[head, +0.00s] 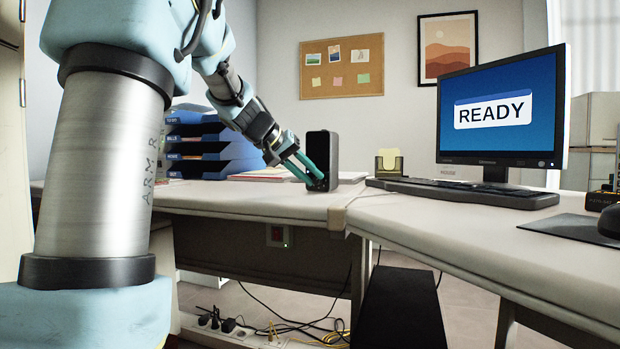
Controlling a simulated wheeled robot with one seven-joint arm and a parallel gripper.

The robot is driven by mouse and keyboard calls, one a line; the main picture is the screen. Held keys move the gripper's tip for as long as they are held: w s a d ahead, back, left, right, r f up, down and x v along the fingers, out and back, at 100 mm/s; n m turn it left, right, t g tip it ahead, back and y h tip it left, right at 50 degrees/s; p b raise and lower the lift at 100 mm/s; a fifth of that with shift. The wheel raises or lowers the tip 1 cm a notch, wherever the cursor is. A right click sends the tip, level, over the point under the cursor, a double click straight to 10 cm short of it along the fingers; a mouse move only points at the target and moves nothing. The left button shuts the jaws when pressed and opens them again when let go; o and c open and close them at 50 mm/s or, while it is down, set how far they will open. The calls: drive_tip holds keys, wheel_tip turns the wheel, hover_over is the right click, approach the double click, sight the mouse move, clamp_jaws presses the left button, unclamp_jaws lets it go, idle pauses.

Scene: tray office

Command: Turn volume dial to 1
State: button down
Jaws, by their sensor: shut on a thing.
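A dark box-shaped speaker (333,153) stands upright on the desk, near the corner where the two desk tops meet. My gripper (318,184) reaches in from the upper left, with its teal fingers low on the speaker's front. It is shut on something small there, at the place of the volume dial. The dial is hidden by the fingertips, so its setting and markings cannot be read.
Blue letter trays (205,150) and papers (262,175) lie left of the speaker. A note holder (389,163), a keyboard (465,190) and a monitor (502,112) reading READY are to the right. Cables hang below the desk (250,205).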

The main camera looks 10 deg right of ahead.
idle(0.3)
drive_tip(key=c, duration=0.7)
unclamp_jaws()
drive_tip(key=p+v, duration=0.3)
drive_tip(key=v, duration=0.7)
drive_tip(key=shift+a+r, duration=0.15)
drive_tip(key=shift+a, duration=0.25)
drive_tip(key=shift+s, duration=0.1)
